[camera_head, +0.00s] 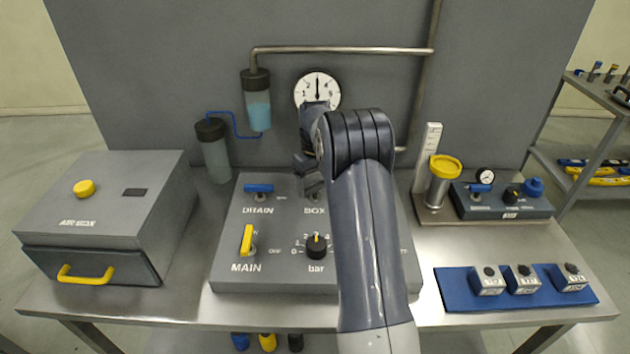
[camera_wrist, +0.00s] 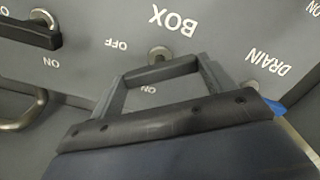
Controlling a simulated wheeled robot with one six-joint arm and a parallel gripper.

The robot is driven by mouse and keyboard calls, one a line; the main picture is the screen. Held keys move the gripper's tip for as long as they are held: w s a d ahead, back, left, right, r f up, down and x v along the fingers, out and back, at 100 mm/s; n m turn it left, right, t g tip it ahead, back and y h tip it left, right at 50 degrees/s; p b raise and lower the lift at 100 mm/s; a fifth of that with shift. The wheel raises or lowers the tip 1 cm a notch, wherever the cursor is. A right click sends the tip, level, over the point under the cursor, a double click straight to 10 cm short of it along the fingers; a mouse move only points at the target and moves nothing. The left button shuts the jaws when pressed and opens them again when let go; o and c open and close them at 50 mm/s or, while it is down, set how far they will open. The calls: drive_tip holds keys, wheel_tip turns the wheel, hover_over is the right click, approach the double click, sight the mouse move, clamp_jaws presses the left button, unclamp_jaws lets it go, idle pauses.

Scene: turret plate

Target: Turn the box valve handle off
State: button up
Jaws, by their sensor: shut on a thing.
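The box valve, labelled BOX, is on the sloped grey panel (camera_head: 268,268). In the wrist view its round metal stem (camera_wrist: 158,53) shows between the BOX and OFF marks, with ON partly seen below. A dark grey bar (camera_wrist: 160,74), apparently the box valve handle, lies crosswise between my fingertips. My gripper (camera_wrist: 162,78) is shut on it. In the head view my gripper (camera_head: 309,168) is small and dark above the BOX label, and my arm hides most of the valve.
The blue drain handle (camera_head: 258,188) is left of my gripper, the yellow main handle (camera_head: 246,240) below it. A knob marked bar (camera_head: 316,245) is close to my arm. Another black handle (camera_wrist: 25,35) shows in the wrist view. A gauge (camera_head: 317,90) hangs behind.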

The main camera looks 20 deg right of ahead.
sight(315, 186)
drive_tip(key=m, duration=0.3)
drive_tip(key=shift+m, duration=2)
drive_tip(key=o, duration=1)
drive_tip(key=shift+r, duration=0.1)
wheel_tip(315, 186, up, 11)
drive_tip(key=b, duration=0.1)
drive_tip(key=shift+f, duration=0.2)
